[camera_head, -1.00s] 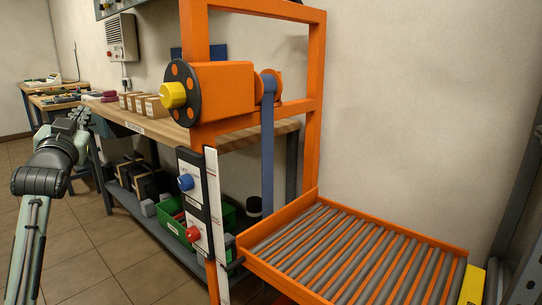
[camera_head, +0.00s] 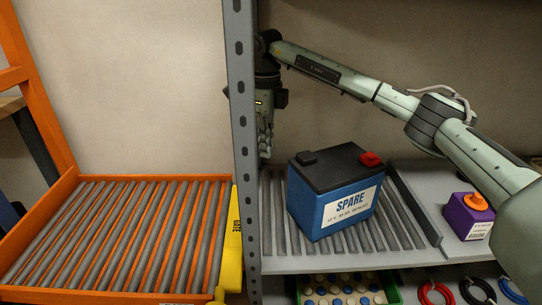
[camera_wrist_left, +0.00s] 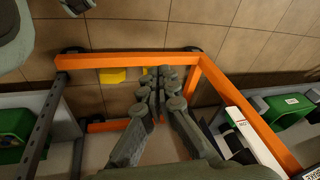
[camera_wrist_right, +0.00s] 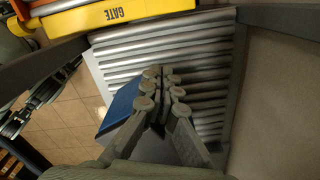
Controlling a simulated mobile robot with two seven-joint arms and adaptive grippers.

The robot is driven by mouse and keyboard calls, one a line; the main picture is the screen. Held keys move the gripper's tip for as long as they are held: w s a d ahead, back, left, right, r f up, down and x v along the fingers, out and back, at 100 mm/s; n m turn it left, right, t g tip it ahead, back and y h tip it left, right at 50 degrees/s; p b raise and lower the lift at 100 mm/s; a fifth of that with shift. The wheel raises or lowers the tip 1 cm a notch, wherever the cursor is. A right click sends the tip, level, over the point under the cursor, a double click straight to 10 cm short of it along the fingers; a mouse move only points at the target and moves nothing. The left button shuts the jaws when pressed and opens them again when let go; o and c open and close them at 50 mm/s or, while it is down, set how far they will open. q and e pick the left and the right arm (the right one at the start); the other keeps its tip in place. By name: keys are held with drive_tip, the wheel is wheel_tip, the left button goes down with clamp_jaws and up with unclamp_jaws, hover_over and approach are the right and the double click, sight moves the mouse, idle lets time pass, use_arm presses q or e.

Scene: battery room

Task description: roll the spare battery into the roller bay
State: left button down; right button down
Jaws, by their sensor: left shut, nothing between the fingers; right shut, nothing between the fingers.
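The spare battery (camera_head: 338,205), a blue box with a black top, a red terminal cap and a SPARE label, sits slightly turned on the grey shelf rollers (camera_head: 275,225). The roller bay (camera_head: 60,198), an orange frame with grey rollers, lies left of the shelf post. A yellow gate (camera_head: 230,240) stands between them; it also shows in the right wrist view (camera_wrist_right: 110,14). My right gripper (camera_head: 265,148) is shut and empty, pointing down behind and left of the battery. In the right wrist view the battery's blue side (camera_wrist_right: 120,105) is beside the fingers. My left gripper (camera_wrist_left: 155,85) is shut and empty.
The grey perforated post (camera_head: 241,110) rises between bay and shelf. A purple box with an orange knob (camera_head: 468,215) stands right of the shelf rollers. A green crate (camera_head: 345,290) and coloured cable coils sit below. Orange frame bars (camera_wrist_left: 130,60) surround the left gripper's view.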

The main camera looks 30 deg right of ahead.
wheel_tip(320, 180, down, 9)
drive_tip(key=shift+r, duration=0.1)
use_arm(q)
drive_tip(key=shift+p+x, duration=0.4)
drive_tip(key=shift+x, duration=0.6)
use_arm(e)
drive_tip(key=shift+s+d, duration=1.3)
drive_tip(key=shift+s, duration=0.2)
use_arm(q)
drive_tip(key=shift+d, duration=0.1)
use_arm(e)
drive_tip(key=shift+s+d, duration=0.1)
drive_tip(key=s+d, duration=0.6)
drive_tip(key=s, duration=0.1)
drive_tip(key=shift+s+d, duration=0.15)
drive_tip(key=shift+d, duration=0.2)
drive_tip(key=shift+s+d, duration=0.5)
drive_tip(key=shift+s, duration=0.1)
use_arm(q)
drive_tip(key=shift+d+r, duration=0.15)
drive_tip(key=shift+r, duration=0.25)
